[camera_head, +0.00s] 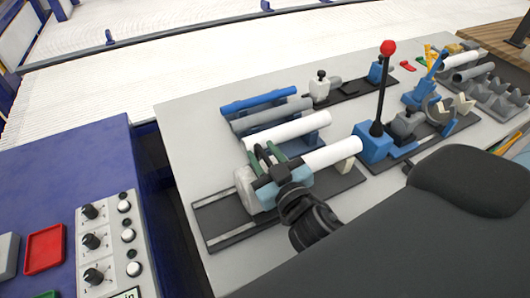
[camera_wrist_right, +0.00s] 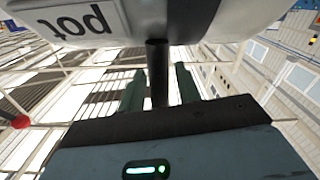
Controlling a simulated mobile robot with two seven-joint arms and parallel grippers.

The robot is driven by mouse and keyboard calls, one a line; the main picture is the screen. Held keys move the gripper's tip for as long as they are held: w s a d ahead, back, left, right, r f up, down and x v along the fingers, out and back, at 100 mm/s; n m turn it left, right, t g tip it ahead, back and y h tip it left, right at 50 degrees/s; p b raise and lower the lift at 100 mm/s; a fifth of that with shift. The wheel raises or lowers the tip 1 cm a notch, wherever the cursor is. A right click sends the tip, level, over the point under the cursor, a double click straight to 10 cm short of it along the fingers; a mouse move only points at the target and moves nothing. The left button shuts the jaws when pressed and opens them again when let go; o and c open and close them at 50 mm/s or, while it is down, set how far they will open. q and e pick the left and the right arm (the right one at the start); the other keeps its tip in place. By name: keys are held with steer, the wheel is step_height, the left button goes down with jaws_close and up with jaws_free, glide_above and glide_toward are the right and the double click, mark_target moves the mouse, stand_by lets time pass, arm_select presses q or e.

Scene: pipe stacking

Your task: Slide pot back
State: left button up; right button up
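The pot (camera_head: 243,184) is a pale, rounded body at the left part of a dark rail plate (camera_head: 222,222). In the right wrist view the pot (camera_wrist_right: 120,22) fills the top, with an upside-down "pot" label and a dark post (camera_wrist_right: 157,70) sticking out from it. My right gripper (camera_head: 266,152) is at the pot. In the right wrist view the green fingers of my right gripper (camera_wrist_right: 160,85) stand on either side of the post, with a narrow gap visible on its right. They look open around it. My left gripper is not in view.
A blue, a grey and a white pipe (camera_head: 287,130) lie on a rack behind the pot. A white pipe (camera_head: 333,154) extends right of my gripper. A red-knobbed lever (camera_head: 381,90) stands on a blue block. The table (camera_head: 185,130) is bare at its left edge.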

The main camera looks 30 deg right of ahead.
steer(key=shift+w, duration=0.15)
jaws_close()
steer(key=shift+w, duration=0.1)
stand_by(0.3)
